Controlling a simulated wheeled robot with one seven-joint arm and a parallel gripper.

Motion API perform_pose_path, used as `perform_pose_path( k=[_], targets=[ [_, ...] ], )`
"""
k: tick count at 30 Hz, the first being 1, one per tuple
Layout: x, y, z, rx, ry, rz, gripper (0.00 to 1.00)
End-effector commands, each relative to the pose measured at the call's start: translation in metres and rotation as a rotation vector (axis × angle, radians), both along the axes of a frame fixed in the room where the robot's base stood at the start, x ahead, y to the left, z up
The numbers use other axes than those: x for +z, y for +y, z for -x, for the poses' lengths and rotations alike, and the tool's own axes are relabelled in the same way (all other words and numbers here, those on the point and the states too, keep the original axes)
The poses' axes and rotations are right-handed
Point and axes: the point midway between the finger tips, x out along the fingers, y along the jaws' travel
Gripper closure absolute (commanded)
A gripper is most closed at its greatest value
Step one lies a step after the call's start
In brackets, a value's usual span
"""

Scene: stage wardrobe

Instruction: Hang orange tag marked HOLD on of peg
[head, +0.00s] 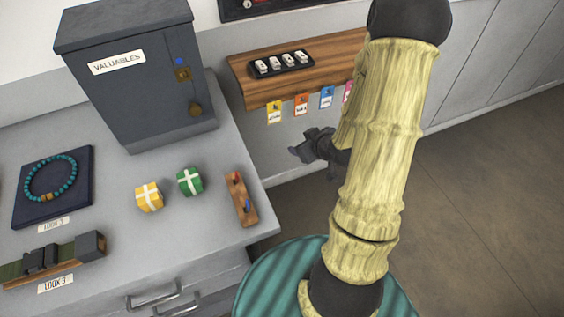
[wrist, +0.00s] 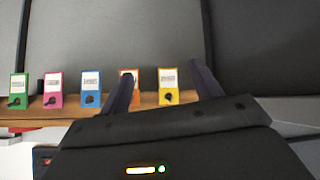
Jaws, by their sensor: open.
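The orange tag (head: 301,105) hangs from the front edge of a wooden shelf (head: 255,92), between a yellow tag (head: 274,113) and a blue tag (head: 327,98). Its lettering is too small to read. In the wrist view the orange tag (wrist: 136,90) is partly hidden behind one finger. Dark pegs show at the tags, such as the one at the yellow tag (wrist: 167,97). My gripper (head: 300,146) is below and in front of the tags, open, with nothing between its fingers.
A pink tag (head: 348,93) and, in the wrist view, a green tag (wrist: 17,90) hang in the same row. A black tray (head: 281,65) sits on the shelf. The grey VALUABLES box (head: 135,100) and yellow and green wrapped blocks (head: 149,197) stand on the counter. Floor at right is clear.

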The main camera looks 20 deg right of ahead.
Motion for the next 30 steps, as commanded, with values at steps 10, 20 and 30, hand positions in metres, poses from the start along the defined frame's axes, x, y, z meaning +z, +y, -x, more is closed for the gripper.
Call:
perform_pose_path(
  k=[10, 20, 30],
  targets=[
    [0.052, 0.053, 0.04, -0.141, 0.338, 0.055, 0.36],
    [0.098, 0.115, 0.107, -0.261, 0.574, -0.045, 0.36],
    [0.1, 0.118, 0.114, -0.272, 0.599, -0.056, 0.36]
  ],
)
